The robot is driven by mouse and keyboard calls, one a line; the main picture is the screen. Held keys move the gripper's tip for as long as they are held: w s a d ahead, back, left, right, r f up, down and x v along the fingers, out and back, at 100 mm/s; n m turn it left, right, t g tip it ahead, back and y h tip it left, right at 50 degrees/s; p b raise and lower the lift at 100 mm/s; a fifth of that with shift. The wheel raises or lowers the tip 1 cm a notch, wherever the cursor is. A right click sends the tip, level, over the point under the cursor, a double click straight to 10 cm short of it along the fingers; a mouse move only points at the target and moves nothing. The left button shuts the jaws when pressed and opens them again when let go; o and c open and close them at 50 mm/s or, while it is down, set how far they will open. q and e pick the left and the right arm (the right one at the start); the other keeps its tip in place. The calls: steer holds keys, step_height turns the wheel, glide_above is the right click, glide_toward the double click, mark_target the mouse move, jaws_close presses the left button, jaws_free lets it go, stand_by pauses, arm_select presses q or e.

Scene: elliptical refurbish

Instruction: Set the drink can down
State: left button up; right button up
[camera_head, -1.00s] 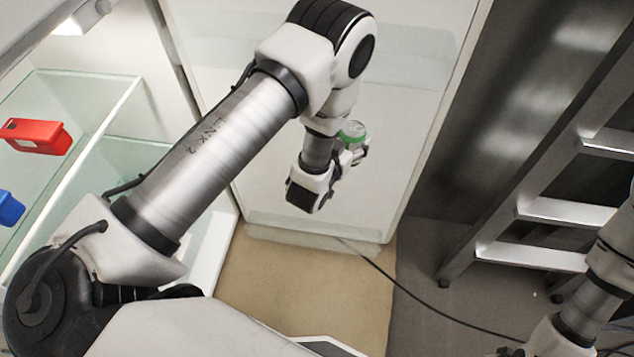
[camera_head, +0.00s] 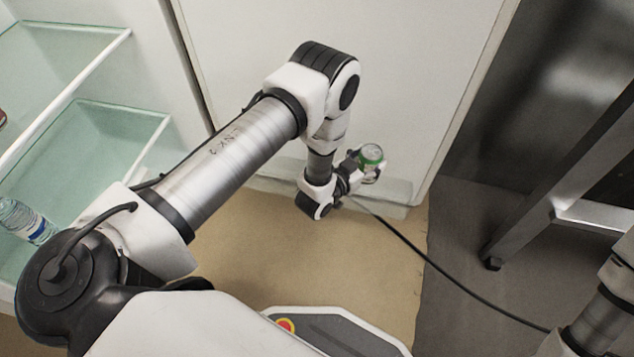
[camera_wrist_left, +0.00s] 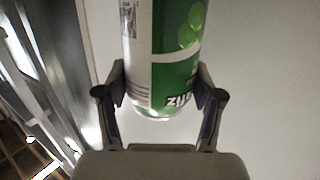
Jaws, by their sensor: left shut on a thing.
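The drink can (camera_head: 371,154) is green and white with a silver top. It is held upright in my left gripper (camera_head: 363,167), in front of the white panel. In the left wrist view the can (camera_wrist_left: 165,60) fills the upper middle. The fingers of my left gripper (camera_wrist_left: 160,100) press on both its sides, shut on it. The can's top end lies outside that view. Part of my right arm shows at the lower right of the head view, but its gripper is out of the frame.
Glass shelves (camera_head: 105,115) stand at the left, with a water bottle (camera_head: 27,221) on a lower one. A black cable (camera_head: 440,270) crosses the floor. The tan floor (camera_head: 240,245) below the panel is clear apart from the cable.

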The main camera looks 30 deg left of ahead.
mark_target(364, 183)
arm_select(q)
step_height(364, 183, down, 11)
steer(key=b, duration=0.5)
steer(key=shift+b, duration=0.4)
steer(key=shift+r, duration=0.2)
steer(key=shift+f, duration=0.15)
steer(key=o, duration=1.5)
steer(key=shift+c, duration=0.2)
